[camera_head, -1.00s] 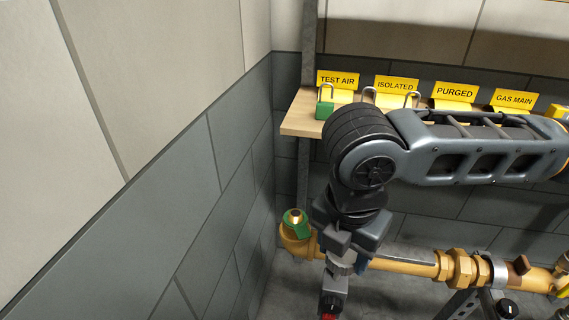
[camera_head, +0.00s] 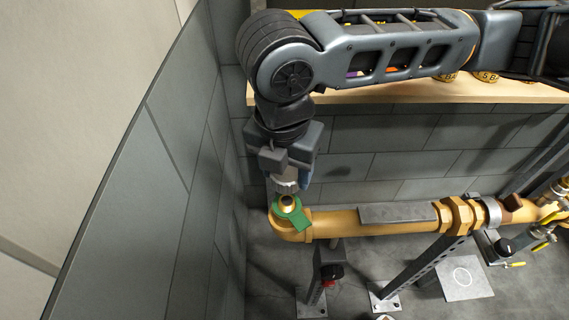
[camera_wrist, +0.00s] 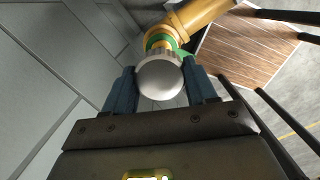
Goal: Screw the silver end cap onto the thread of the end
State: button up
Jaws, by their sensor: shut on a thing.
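The silver end cap (camera_wrist: 160,78) is held between the two blue fingers of my gripper (camera_wrist: 161,88) in the wrist view. My gripper (camera_head: 287,184) is shut on the cap, which also shows as a ribbed silver edge in the head view (camera_head: 284,186). The pipe end (camera_head: 288,201) points up from a yellow elbow, with a green tag (camera_head: 299,218) around it. The cap is just above and behind this end in the head view. In the wrist view the cap covers most of the end, so I cannot tell whether they touch.
The yellow pipe (camera_head: 335,222) runs right from the elbow to brass fittings (camera_head: 459,213). A grey wall (camera_head: 195,200) stands close on the left. A wooden shelf (camera_head: 400,94) is behind the arm. A stand with a red part (camera_head: 329,275) is below the pipe.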

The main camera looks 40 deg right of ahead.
aim_at(288, 199)
jog(key=shift+f+b, duration=1.9)
jog(key=shift+f, duration=0.75)
jog(key=shift+f+b, duration=0.55)
jog(key=shift+f, duration=0.3)
jog(key=o, duration=1.2)
jog(key=shift+o, duration=0.2)
jog(key=shift+c, duration=0.4)
